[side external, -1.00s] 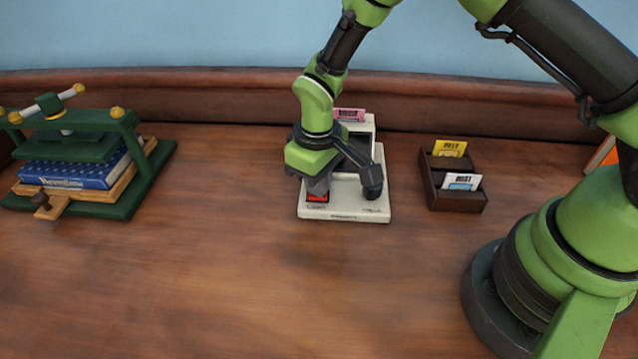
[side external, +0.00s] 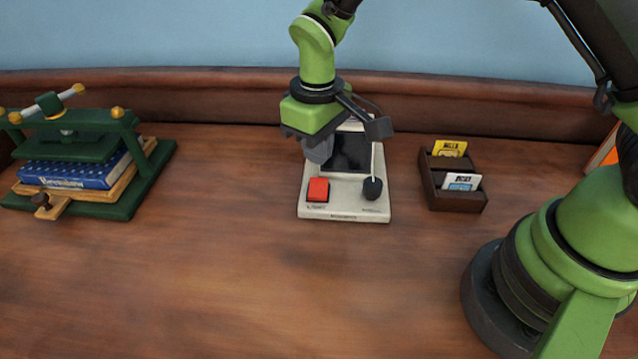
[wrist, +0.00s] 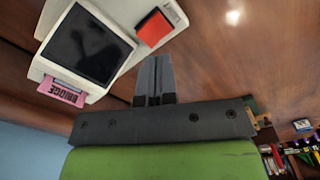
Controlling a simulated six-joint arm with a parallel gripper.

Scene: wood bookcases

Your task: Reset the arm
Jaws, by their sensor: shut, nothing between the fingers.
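My gripper (side external: 318,152) is shut and empty, raised above the white console. In the wrist view my gripper's fingers (wrist: 155,75) are pressed together, pointing toward the console's lower edge. The white console (side external: 345,209) stands on the wooden desk, with a red button (side external: 318,190), a dark knob (side external: 372,188) and a dark screen (side external: 351,152). The red button (wrist: 154,28) and screen (wrist: 88,45) also show in the wrist view. A pink card (wrist: 65,91) lettered "BRIDGE" sticks out of the console's top.
A green press (side external: 112,150) with a blue book (side external: 72,173) stands at left. A dark card holder (side external: 455,198) with a yellow card (side external: 450,149) and a white-blue card (side external: 461,182) stands right of the console. The front of the desk (side external: 220,290) is clear.

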